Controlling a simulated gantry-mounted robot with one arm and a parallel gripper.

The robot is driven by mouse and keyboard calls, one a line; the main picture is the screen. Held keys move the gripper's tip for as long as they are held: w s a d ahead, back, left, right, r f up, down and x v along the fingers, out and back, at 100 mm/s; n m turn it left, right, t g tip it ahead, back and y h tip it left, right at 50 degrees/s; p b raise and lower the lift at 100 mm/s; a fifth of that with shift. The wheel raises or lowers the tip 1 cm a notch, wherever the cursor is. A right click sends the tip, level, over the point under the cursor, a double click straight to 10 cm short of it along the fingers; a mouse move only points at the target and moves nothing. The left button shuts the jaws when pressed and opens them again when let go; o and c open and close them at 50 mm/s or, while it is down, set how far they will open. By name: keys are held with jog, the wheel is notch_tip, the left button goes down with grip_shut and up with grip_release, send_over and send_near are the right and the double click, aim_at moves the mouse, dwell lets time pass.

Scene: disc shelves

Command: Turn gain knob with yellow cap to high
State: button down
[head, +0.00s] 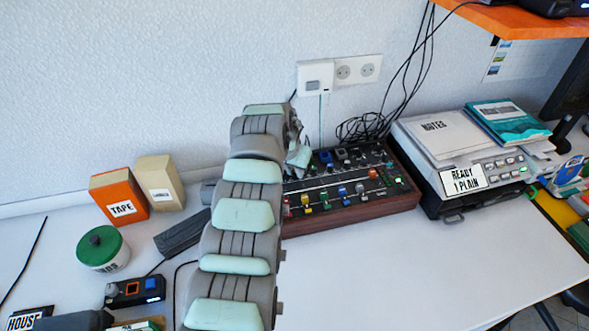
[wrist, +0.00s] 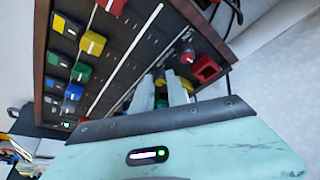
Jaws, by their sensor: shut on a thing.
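The mixer (head: 345,211) is a dark panel in a wooden case with rows of coloured caps. A yellow cap (wrist: 92,43) with a white pointer line shows at the upper left in the wrist view, apart from my fingers. Yellow caps also show in the head view, one in the front rows (head: 324,196). My gripper (wrist: 162,90) is low over the panel and shut on a small knob; the fingers hide most of it, so I cannot tell its cap colour. In the head view, my gripper is at the panel's back left, partly hidden by my arm.
A red knob (wrist: 187,57) and a red square part (wrist: 205,69) lie just beyond my fingers. Blue and green caps stand at the left in the wrist view. A grey device (head: 460,150) stands right of the mixer. Black cables (head: 362,128) lie behind it.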

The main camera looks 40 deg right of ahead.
jog(key=shift+r+m+p, duration=0.1)
jog(key=shift+m+p, duration=0.3)
jog(key=shift+p, duration=0.15)
jog(key=shift+m+g+p, duration=0.4)
jog(key=shift+m+p, duration=0.15)
jog(key=shift+m, duration=0.05)
jog(key=shift+d+m+g+p, duration=0.1)
jog(key=shift+m+g+p, duration=0.25)
jog(key=shift+m, duration=0.45)
jog(key=shift+w+f+m+g+b, duration=0.1)
jog(key=shift+m+g+b, duration=0.15)
jog(key=shift+m, duration=0.4)
jog(key=shift+w+f+m+g+b, duration=0.1)
jog(key=shift+m+g+b, duration=0.15)
jog(key=shift+m, duration=0.4)
jog(key=shift+r+m+b, duration=0.1)
jog(key=shift+m+b, duration=0.55)
jog(key=shift+m, duration=0.05)
jog(key=c, duration=1.6)
grip_release()
